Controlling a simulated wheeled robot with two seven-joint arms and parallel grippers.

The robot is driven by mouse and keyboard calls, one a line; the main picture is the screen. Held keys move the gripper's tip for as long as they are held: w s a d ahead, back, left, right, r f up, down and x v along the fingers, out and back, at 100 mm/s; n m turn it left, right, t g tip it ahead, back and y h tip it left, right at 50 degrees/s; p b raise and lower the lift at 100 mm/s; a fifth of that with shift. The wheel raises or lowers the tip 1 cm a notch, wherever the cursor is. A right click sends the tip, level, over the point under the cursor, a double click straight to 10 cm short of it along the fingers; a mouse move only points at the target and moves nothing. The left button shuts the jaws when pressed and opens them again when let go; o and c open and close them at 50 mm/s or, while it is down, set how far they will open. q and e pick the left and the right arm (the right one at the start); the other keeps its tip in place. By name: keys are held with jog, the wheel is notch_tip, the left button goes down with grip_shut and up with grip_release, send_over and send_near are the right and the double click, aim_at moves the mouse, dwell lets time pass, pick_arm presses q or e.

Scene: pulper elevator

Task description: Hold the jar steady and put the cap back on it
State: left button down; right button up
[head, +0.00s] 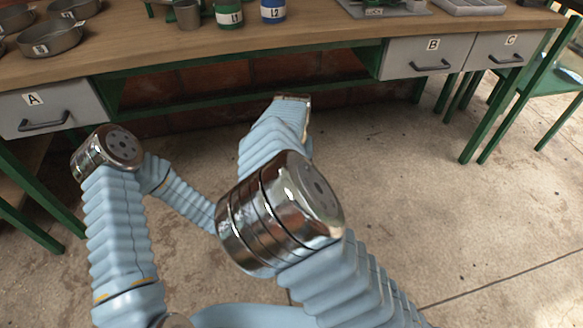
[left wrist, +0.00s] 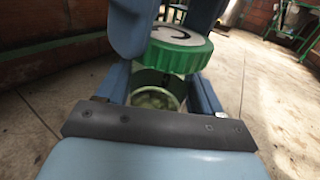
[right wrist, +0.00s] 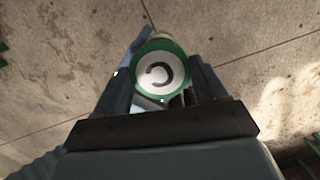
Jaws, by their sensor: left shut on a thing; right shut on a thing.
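The jar (left wrist: 158,99) shows in the left wrist view, with its mouth open and pale greenish contents inside. My left gripper (left wrist: 160,92) is shut around it, a finger on each side. The green cap (left wrist: 182,55) is above the jar's mouth, apart from it and looking tilted, with a visible gap. In the right wrist view the cap (right wrist: 161,71) shows its white top with a dark curved mark. My right gripper (right wrist: 165,85) is shut on the cap, a finger at each side. In the head view my arms hide both grippers, the jar and the cap.
The wooden bench (head: 330,38) stands ahead, with drawers A (head: 70,95), B (head: 400,60) and C (head: 490,55). Green jar L1 (head: 229,14), blue jar L2 (head: 273,11) and metal pans (head: 50,36) stand on it. Open floor (head: 400,200) lies at the right.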

jog(key=o, duration=1)
jog(key=shift+r, duration=0.15)
jog(key=shift+r, duration=2.15)
jog(key=shift+c, duration=0.3)
